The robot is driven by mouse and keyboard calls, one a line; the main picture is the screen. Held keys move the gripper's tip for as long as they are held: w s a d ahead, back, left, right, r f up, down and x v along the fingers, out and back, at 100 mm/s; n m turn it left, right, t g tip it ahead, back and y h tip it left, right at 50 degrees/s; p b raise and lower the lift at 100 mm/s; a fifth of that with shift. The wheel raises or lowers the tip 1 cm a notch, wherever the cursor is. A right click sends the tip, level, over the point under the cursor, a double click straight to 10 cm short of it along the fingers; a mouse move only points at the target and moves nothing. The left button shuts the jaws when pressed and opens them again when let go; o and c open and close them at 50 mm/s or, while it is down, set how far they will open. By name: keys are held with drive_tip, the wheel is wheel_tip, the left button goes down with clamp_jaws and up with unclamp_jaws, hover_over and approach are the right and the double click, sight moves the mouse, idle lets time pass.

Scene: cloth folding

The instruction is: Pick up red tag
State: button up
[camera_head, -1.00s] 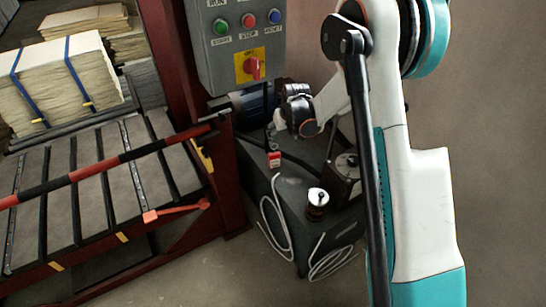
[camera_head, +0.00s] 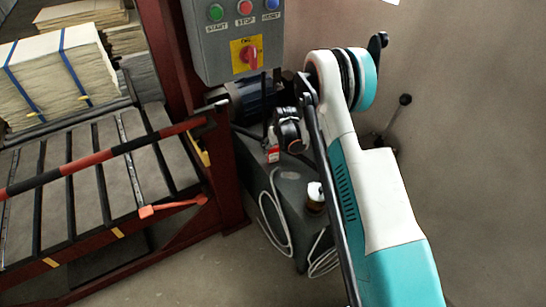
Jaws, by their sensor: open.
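My gripper (camera_head: 268,139) is small and dark in this view, at the end of my white and teal arm, just above the tag. Its jaws are open. The fingers blend with the dark motor behind them, so I cannot tell whether they touch the tag or stand around it.
A control box (camera_head: 232,42) with buttons and a red emergency knob hangs above. A dark motor (camera_head: 252,100) lies behind my gripper.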

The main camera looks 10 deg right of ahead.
sight(274, 148)
drive_tip(key=shift+a+b+x, duration=0.15)
drive_tip(key=shift+b+x, duration=0.6)
drive_tip(key=shift+x, duration=0.65)
drive_tip(key=shift+a+b+x, duration=0.1)
drive_tip(key=shift+b+x, duration=0.6)
drive_tip(key=shift+x, duration=0.7)
drive_tip(key=shift+w+r, duration=0.15)
drive_tip(key=shift+r, duration=0.05)
drive_tip(key=c, duration=1.2)
